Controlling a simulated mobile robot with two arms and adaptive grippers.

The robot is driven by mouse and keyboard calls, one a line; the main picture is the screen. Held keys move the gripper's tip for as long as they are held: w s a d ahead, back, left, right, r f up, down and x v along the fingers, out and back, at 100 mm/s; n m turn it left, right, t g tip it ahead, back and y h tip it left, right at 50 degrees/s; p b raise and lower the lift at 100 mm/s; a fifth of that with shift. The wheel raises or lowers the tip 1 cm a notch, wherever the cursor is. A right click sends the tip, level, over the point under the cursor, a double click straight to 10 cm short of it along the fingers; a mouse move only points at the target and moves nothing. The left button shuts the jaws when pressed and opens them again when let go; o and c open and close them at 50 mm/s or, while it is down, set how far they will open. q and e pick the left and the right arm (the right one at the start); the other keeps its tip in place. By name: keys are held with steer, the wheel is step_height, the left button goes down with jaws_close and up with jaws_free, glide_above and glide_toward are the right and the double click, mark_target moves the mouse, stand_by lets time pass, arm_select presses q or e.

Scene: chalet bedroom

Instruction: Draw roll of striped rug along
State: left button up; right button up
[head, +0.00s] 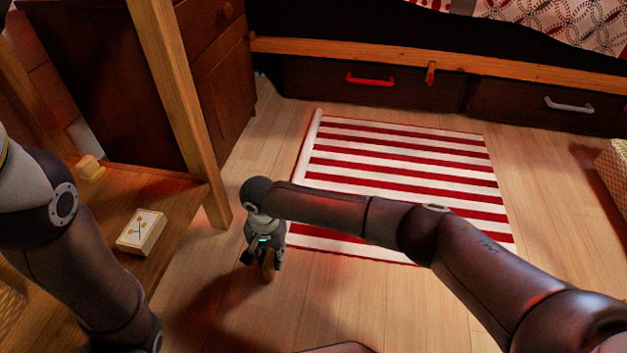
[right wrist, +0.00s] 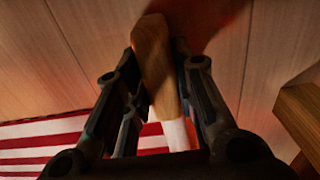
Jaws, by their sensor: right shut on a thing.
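The red-and-white striped rug (head: 400,180) lies mostly flat on the wood floor. A thin white roll (head: 312,142) runs along its left edge, partly hidden near the front by my right arm and gripper. My right gripper (head: 264,262) is at the near left corner of the rug. The right wrist view shows its fingers on both sides of a wooden handle (right wrist: 154,62), shut on it. The handle joins a white shaft (right wrist: 177,134) beside the rug's stripes (right wrist: 40,145). My left arm shows at the left, but its gripper is out of view.
A wooden table leg (head: 180,110) stands left of the rug, with a shelf (head: 180,200) holding a small box (head: 141,232). Drawers (head: 375,95) under the bed border the far side. A woven basket (head: 613,170) is at the right. Floor in front of the rug is clear.

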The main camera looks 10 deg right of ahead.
steer(key=shift+a, duration=0.1)
steer(key=shift+w+a, duration=0.35)
steer(key=shift+a, duration=0.45)
steer(key=shift+w+a, duration=0.35)
steer(key=shift+a, duration=0.45)
steer(key=o, duration=1.2)
steer(key=shift+r, duration=0.1)
step_height(320, 180, up, 8)
steer(key=p, duration=0.5)
steer(key=shift+p, duration=0.35)
